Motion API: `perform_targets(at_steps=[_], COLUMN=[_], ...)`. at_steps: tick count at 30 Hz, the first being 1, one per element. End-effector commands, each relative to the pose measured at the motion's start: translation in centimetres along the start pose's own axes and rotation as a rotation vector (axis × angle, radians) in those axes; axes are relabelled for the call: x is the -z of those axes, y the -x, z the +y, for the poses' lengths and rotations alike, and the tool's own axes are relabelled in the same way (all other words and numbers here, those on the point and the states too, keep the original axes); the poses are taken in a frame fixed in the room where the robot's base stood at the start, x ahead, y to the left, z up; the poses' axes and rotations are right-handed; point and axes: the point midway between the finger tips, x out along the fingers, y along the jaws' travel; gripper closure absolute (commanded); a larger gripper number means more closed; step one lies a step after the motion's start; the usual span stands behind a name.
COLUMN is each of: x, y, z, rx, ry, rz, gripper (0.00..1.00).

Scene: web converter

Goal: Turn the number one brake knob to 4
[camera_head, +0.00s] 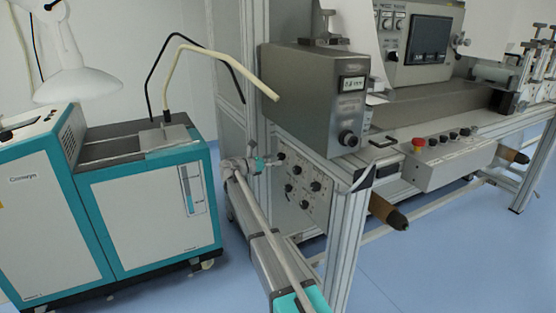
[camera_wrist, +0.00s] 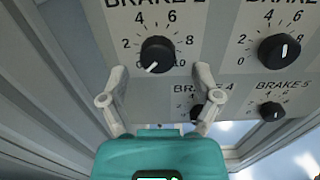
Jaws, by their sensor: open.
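A round black knob (camera_wrist: 157,54) is near the top middle of the wrist view, on a grey panel with a printed dial of even numbers. Its white pointer aims down and left, towards the scale's low end. Its BRAKE label is cut off by the frame, so I cannot read the number; it is the leftmost upper knob in this view. My gripper (camera_wrist: 160,76) is open and empty, with a fingertip on each lower side of the knob. In the head view my gripper (camera_head: 254,162) is at the panel's left side.
Another upper knob (camera_wrist: 279,50) is to the right, its pointer nearly upright. The BRAKE 4 knob (camera_wrist: 196,111) is partly hidden behind my right finger; the BRAKE 5 knob (camera_wrist: 272,110) is beside it. A metal frame post (camera_wrist: 52,50) runs close on the left.

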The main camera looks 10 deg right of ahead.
Motion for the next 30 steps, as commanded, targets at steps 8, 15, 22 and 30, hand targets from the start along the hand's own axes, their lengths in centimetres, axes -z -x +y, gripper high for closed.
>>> perform_targets(at_steps=[8, 15, 22, 30], x=[0.0, 0.0, 0.0, 0.0], y=[-2.1, -2.3, -2.3, -2.3], z=[0.0, 0.0, 0.0, 0.0], rx=[0.000, -0.001, -0.001, 0.000], ry=[0.000, 0.000, 0.000, 0.000], rz=[0.000, 0.000, 0.000, 0.000], gripper=[0.19, 0.19, 0.39, 0.89])
